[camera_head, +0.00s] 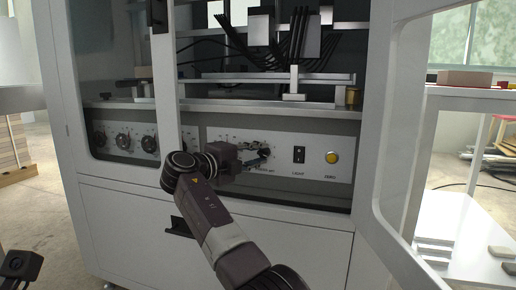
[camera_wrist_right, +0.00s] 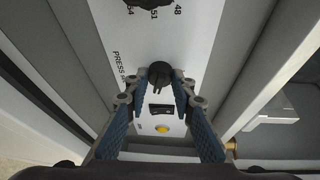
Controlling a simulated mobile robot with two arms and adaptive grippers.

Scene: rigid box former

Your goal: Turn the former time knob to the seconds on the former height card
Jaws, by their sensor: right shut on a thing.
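A small black knob (camera_head: 265,152) sits on the white control panel (camera_head: 315,145), left of the light switch. In the right wrist view the knob (camera_wrist_right: 159,73) is between the fingertips of my right gripper (camera_wrist_right: 160,78), which is shut on it. In the head view my right gripper (camera_head: 252,160) reaches the panel from the left and hides part of the dial printing. A larger dial (camera_wrist_right: 150,4) with the numbers 54, 51 and 48 shows at the top edge of the wrist view. I cannot make out a height card.
A black light switch (camera_head: 299,154) and a yellow button (camera_head: 332,157) are right of the knob. More knobs (camera_head: 122,141) are behind the left pane. The open cabinet door (camera_head: 392,130) stands at the right. A shelf (camera_head: 280,107) runs above the panel.

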